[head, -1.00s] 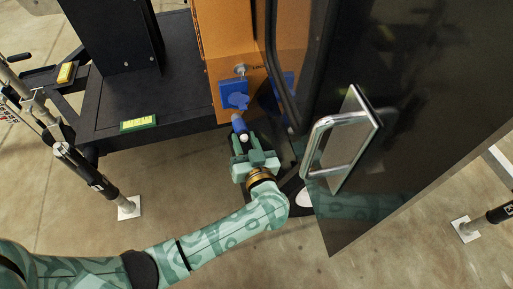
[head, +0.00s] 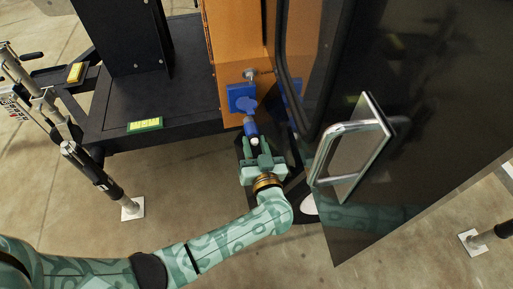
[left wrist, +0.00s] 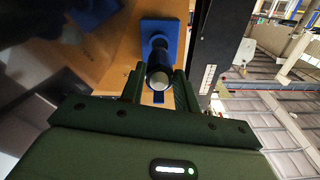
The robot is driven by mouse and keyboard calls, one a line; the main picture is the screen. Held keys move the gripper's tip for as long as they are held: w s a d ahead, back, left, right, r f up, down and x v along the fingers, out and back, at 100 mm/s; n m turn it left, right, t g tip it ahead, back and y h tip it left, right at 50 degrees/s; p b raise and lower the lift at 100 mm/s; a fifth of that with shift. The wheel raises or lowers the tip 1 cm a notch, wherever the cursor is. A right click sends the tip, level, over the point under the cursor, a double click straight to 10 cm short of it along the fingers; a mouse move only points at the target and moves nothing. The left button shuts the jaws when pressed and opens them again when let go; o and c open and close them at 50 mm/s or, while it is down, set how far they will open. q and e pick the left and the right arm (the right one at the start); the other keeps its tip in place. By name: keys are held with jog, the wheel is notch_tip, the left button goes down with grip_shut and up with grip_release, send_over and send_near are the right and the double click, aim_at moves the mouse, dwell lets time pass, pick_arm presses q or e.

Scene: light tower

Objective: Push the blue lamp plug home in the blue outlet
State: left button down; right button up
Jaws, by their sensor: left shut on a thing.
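The blue lamp plug (head: 251,130) has a grey front and a white rear end. It points up the picture toward the blue outlet (head: 241,97), whose flap (head: 246,107) hangs at its front. My left gripper (head: 256,146) is shut on the plug from its rear end. In the left wrist view the plug (left wrist: 158,58) lies between the two fingers (left wrist: 158,88), with the outlet (left wrist: 160,27) straight behind it. The plug hides where its front meets the outlet, so I cannot tell how deep it sits. My right gripper is out of view.
The outlet is on an orange panel (head: 229,55). A dark open door (head: 420,130) with a metal handle (head: 345,150) stands close to the right of my left arm. A black platform (head: 150,95) is to the left. Concrete floor lies open below.

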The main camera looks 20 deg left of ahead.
aim_at(250, 128)
pick_arm(q)
jog(key=shift+x, duration=1.6)
jog(key=shift+s+r+p, duration=0.1)
jog(key=shift+p, duration=0.7)
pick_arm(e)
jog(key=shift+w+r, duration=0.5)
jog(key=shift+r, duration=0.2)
pick_arm(q)
jog(key=shift+x, duration=1.65)
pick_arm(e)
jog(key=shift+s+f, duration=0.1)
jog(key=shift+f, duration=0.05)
pick_arm(q)
jog(key=c, duration=0.9)
grip_release()
jog(key=shift+c, duration=0.2)
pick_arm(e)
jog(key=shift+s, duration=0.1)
